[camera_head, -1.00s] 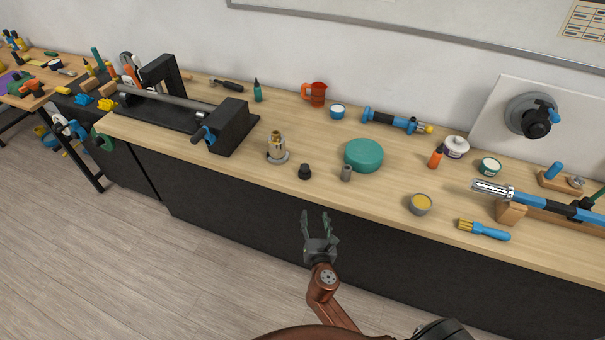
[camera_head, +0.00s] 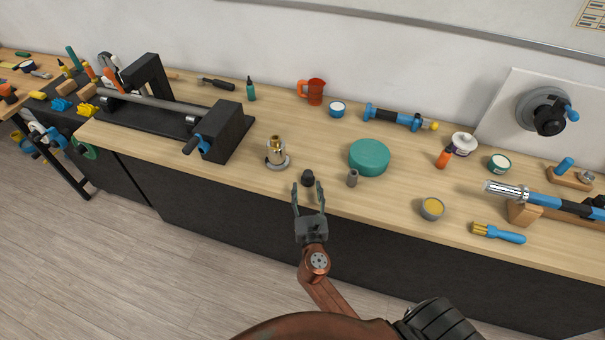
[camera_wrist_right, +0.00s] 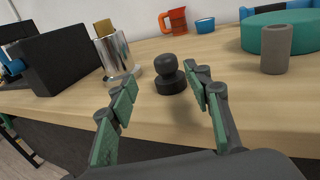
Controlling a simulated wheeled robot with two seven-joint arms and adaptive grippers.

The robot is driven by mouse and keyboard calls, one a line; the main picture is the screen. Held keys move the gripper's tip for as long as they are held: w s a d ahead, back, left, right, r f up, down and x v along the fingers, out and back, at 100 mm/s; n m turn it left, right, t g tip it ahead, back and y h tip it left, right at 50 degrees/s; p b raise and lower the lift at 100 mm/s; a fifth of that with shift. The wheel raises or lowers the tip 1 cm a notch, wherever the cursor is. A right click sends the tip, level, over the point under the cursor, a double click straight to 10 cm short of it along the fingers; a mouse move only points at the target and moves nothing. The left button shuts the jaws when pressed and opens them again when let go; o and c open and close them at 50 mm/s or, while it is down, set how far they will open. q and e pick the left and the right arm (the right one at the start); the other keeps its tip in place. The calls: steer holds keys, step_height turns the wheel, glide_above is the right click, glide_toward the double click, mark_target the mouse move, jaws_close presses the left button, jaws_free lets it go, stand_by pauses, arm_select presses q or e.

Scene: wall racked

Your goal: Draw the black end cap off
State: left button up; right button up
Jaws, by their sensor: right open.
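A small black piece with a round knob on a wider base, which looks like the black end cap (camera_head: 308,178), stands upright on the wooden bench near its front edge. It also shows in the right wrist view (camera_wrist_right: 170,76). My right gripper (camera_head: 308,193) is open and empty, its two green-padded fingers (camera_wrist_right: 160,84) pointing at the black piece. The piece stands just beyond the fingertips, roughly between their lines, nearer the right finger in the wrist view. I cannot tell whether a finger touches it. My left gripper is not in view.
A metal cylinder with a brass top (camera_head: 276,153) stands left of the black piece. A grey cylinder (camera_head: 352,178) and a teal round block (camera_head: 369,157) stand to its right. A black clamp fixture (camera_head: 222,133) is farther left. The bench front edge lies under my gripper.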

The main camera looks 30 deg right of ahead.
mark_target(309, 177)
steer(key=shift+w+d+r, duration=0.2)
steer(key=shift+w+d, duration=0.1)
steer(key=shift+w, duration=0.05)
steer(key=shift+w+d+r, duration=0.1)
steer(key=shift+w+d, duration=0.4)
steer(key=shift+w, duration=0.1)
steer(key=x, duration=0.3)
steer(key=shift+w+d, duration=0.2)
steer(key=shift+d, duration=0.1)
steer(key=shift+w+d, duration=0.15)
steer(key=shift+w, duration=0.2)
steer(key=c, duration=1.2)
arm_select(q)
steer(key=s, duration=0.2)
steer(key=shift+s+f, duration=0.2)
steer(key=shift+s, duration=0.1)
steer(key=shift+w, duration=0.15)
arm_select(e)
steer(key=shift+r, duration=0.15)
